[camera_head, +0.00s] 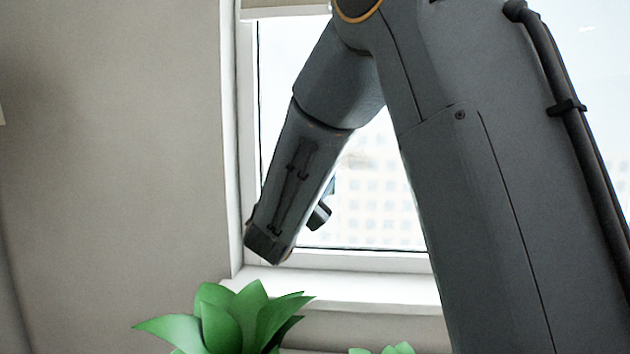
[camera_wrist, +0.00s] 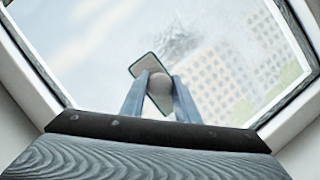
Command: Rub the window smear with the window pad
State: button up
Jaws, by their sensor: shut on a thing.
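My gripper (camera_wrist: 159,90) is shut on the knob, with a blue finger on each side. The window smear (camera_wrist: 178,42) is a greyish, streaky patch on the glass, just up and to the right of the pad. I cannot tell whether the pad touches the glass.
The window frame (camera_head: 243,150) and white sill (camera_head: 350,284) border the glass. A green plant (camera_head: 240,320) stands below the sill at the bottom, near my arm's lower end. A plain wall (camera_head: 110,150) fills the left.

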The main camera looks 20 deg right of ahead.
jog(key=shift+s+d+b, duration=2.65)
jog(key=shift+s+d, duration=0.1)
jog(key=shift+d, duration=3.7)
jog(key=shift+w+a+r+b, duration=0.6)
jog(key=shift+w+a+b, duration=1.05)
jog(key=shift+a, duration=2.4)
jog(key=shift+w+a+r+b, duration=0.55)
jog(key=shift+w+a+b, duration=1)
jog(key=shift+a, duration=2.45)
jog(key=s+d+r+b, duration=0.2)
jog(key=d, duration=0.4)
jog(key=shift+s+d, duration=0.2)
jog(key=shift+d, duration=0.1)
